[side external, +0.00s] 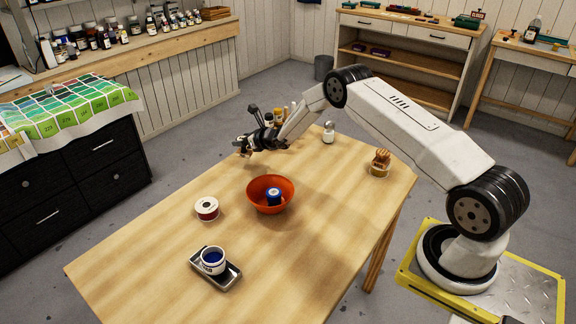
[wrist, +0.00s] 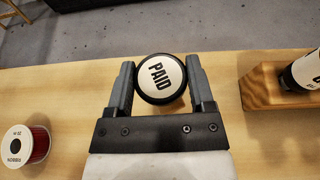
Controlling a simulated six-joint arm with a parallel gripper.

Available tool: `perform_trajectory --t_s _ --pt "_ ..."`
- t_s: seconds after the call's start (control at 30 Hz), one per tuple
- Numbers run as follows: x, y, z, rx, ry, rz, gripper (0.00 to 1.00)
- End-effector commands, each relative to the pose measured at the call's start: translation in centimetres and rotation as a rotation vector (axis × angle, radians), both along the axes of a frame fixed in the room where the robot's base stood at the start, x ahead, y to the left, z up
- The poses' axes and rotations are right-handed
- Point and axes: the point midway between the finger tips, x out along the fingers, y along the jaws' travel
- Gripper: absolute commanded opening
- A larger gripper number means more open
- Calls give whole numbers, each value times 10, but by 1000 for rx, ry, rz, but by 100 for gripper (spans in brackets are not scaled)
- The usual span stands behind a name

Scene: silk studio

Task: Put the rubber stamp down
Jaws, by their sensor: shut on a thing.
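My gripper (wrist: 160,64) is shut on the rubber stamp (wrist: 160,80), a round black-rimmed piece with a pale face reading PAID, held between both fingers in the wrist view. In the side view my gripper (side external: 247,146) is over the far left edge of the wooden table (side external: 150,262). The stamp is too small and dark to make out clearly there. The gap between the stamp and the tabletop cannot be judged.
An orange bowl (side external: 257,190) holds a blue item (side external: 274,197). A red-and-white spool (side external: 207,208), a cup (side external: 213,260) on a metal tray (side external: 230,279), a small white bottle (side external: 328,133) and a honey-coloured item (side external: 380,163) stand around. A wooden rack (wrist: 262,90) is right.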

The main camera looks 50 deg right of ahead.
Motion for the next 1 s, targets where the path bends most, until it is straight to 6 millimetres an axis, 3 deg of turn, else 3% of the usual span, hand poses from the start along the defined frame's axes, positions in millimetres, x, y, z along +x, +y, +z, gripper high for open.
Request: perform_trajectory --t_s 0.37,0.67,1.0 --pt "5 -1 -6 0 0 -1 9" --pt "4 -1 -33 0 0 0 9" --pt "4 -1 -35 0 -1 -1 9"
